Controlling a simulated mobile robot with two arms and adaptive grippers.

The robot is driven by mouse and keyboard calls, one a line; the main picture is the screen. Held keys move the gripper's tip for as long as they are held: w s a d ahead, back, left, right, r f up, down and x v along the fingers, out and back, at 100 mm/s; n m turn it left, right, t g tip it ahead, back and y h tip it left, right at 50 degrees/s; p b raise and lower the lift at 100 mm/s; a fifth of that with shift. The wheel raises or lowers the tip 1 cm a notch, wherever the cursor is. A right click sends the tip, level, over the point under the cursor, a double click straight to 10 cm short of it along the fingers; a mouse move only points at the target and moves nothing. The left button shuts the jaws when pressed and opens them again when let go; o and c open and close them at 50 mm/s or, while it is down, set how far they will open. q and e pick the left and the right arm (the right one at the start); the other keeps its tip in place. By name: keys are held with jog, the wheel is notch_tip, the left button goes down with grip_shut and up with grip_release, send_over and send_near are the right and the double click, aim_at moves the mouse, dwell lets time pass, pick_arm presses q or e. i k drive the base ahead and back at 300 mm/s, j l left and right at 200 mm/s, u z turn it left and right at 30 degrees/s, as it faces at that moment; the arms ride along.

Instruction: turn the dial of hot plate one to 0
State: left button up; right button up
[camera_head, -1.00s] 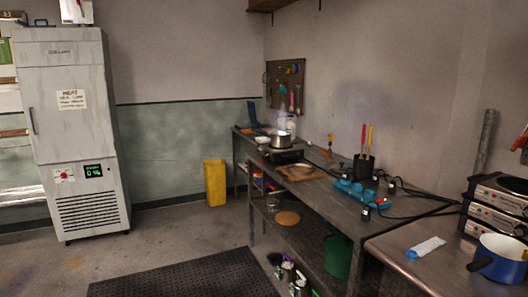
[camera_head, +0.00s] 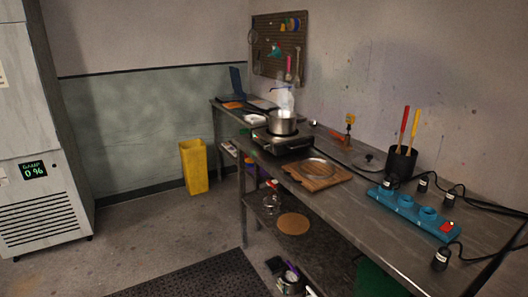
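A dark hot plate (camera_head: 281,143) sits on the metal workbench (camera_head: 395,215), toward its far end. A steel pot (camera_head: 283,124) stands on it. I cannot read a label on this hot plate, so I cannot tell whether it is hot plate one. Its dial is too small to make out. Neither of my grippers shows in the head view.
A wooden board (camera_head: 319,175) lies in front of the hot plate. A blue power strip (camera_head: 413,212) with black plugs and cables and a black tool cup (camera_head: 401,162) are nearer. A yellow bin (camera_head: 194,167) and dark floor mat (camera_head: 205,279) are on the floor.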

aim_at(266, 146)
jog(key=i+j, duration=0.1)
jog(key=i, duration=0.35)
jog(key=i+j+z, duration=0.1)
jog(key=i, duration=0.4)
